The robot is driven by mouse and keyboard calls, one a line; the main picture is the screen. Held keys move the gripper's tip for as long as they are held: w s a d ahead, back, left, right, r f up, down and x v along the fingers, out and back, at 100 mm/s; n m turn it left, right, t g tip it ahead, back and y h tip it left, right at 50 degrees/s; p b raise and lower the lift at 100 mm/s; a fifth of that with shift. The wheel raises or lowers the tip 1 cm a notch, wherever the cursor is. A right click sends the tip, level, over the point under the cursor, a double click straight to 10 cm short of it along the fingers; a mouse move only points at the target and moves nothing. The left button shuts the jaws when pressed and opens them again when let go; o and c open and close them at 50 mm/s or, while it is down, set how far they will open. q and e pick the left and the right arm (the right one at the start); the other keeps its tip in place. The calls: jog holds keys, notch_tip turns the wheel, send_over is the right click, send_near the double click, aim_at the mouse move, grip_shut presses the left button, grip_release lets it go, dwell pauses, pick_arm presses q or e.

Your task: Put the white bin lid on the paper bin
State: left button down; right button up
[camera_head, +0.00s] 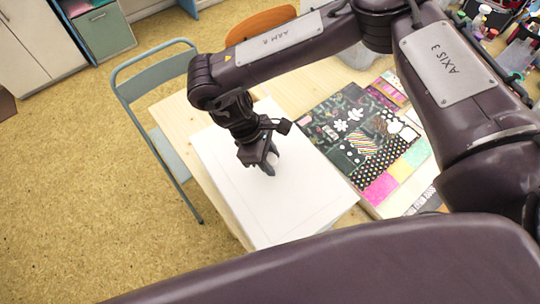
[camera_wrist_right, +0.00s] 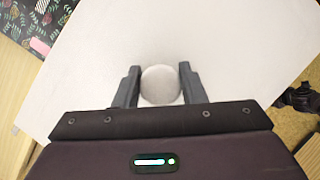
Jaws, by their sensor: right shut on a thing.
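The white bin lid (camera_head: 225,180) is a large, flat square panel with a faint inner outline, seen over the near left part of the wooden table. In the right wrist view the lid (camera_wrist_right: 215,45) fills most of the picture, with a round pale knob (camera_wrist_right: 160,85) on it. My right gripper (camera_head: 270,168) is shut on this knob, with one finger on each side in the wrist view (camera_wrist_right: 160,75). I cannot tell whether the lid rests on anything. No paper bin can be made out; the lid hides what is under it. My left gripper is not seen.
Patterned paper sheets (camera_head: 365,135) lie on the wooden table (camera_head: 180,118) right of the lid. A grey-blue metal chair (camera_head: 150,80) stands at the left and an orange chair (camera_head: 260,22) behind. Pens and supplies (camera_head: 485,25) crowd the far right. Open floor lies left.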

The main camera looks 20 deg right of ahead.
jog(key=shift+r+p, duration=0.1)
jog(key=shift+p, duration=0.2)
dwell(0.5)
dwell(0.9)
jog(key=shift+f, duration=0.65)
dwell(0.5)
jog(key=o, duration=1.2)
notch_tip(320, 180, up, 8)
jog(key=p, duration=0.8)
jog(key=shift+p, duration=0.4)
